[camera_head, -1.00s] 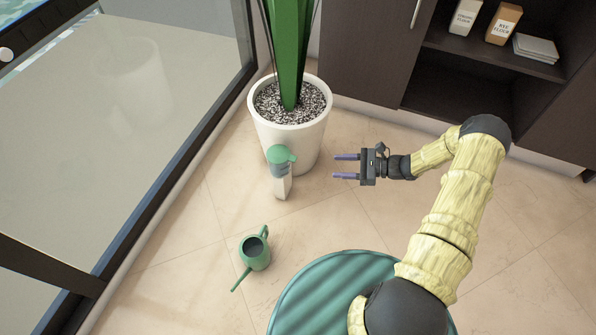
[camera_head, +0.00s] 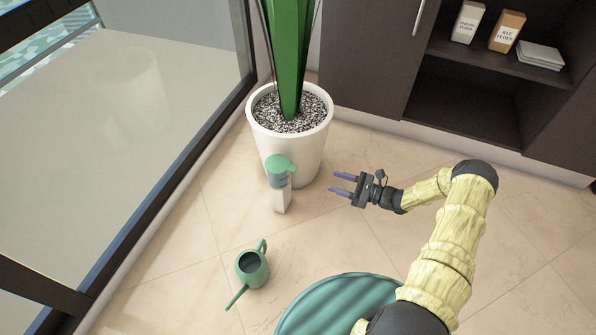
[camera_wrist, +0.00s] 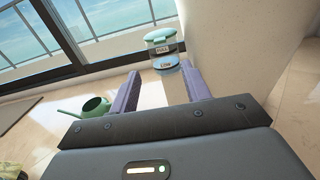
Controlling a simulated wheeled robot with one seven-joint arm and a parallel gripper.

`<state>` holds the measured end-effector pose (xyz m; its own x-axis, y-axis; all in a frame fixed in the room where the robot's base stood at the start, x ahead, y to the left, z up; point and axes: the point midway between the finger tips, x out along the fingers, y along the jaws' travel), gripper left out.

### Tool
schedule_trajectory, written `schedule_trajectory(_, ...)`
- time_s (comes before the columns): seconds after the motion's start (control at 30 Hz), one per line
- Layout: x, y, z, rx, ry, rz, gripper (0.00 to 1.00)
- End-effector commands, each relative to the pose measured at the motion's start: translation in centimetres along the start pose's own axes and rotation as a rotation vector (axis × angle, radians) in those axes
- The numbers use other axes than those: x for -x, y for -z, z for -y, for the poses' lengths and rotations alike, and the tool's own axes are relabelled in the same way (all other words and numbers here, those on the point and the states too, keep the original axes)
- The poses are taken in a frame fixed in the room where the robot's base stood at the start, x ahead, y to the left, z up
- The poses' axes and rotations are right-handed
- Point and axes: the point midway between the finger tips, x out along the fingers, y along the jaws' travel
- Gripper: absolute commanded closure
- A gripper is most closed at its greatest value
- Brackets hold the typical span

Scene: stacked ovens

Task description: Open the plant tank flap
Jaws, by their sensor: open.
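The plant tank (camera_head: 280,184) stands upright on the floor against the front of the white plant pot. Its round green flap (camera_head: 280,163) on top looks closed. My gripper (camera_head: 337,183) is open and empty, to the right of the tank and apart from it, with its fingers pointing left toward it. In the wrist view the tank (camera_wrist: 164,58) shows its green top (camera_wrist: 160,35) and label bands beyond the gap between my two purple fingers (camera_wrist: 160,85).
The white pot (camera_head: 308,150) with a tall green plant stands behind the tank. A green watering can (camera_head: 251,268) sits on the floor in front. A dark cabinet (camera_head: 365,60) with open shelves is at the back right; a window frame runs along the left.

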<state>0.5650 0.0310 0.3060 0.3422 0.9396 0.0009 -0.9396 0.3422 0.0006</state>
Motion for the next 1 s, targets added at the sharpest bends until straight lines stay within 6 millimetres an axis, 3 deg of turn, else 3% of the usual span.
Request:
schedule_trajectory(0.7, -12.6, 0.3, -0.1, 0.003, -0.004, -0.001, 0.53)
schedule_trajectory(1.0, -14.6, 0.1, 0.0, 0.001, -0.001, -0.001, 0.53)
